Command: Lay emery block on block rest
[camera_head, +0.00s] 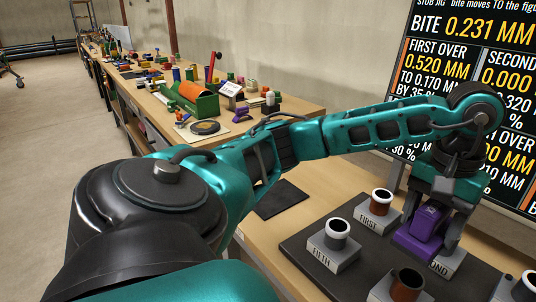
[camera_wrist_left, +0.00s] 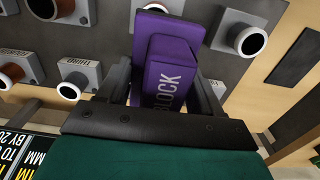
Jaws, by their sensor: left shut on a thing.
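The emery block (camera_head: 431,219) is purple and is held in my left gripper (camera_head: 433,226) over the dark mat at the right. In the left wrist view the purple block (camera_wrist_left: 170,72), lettered "BLOCK", sits between the two dark fingers of the gripper (camera_wrist_left: 164,88). A wider purple part shows beyond it there; I cannot tell if it is the same piece. The block is beside the stand marked "OND" (camera_head: 449,263), and whether it touches the mat is unclear. No block rest can be identified for certain; a small purple object (camera_head: 243,114) stands on the far bench.
Several grey pipe stands occupy the mat (camera_head: 300,243), including "FIRST" (camera_head: 376,214) and "FIFTH" (camera_head: 333,247). A lettered display board (camera_head: 465,60) stands behind. The far bench holds a green box (camera_head: 192,102) and many small items. A dark pad (camera_head: 281,199) lies bare.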

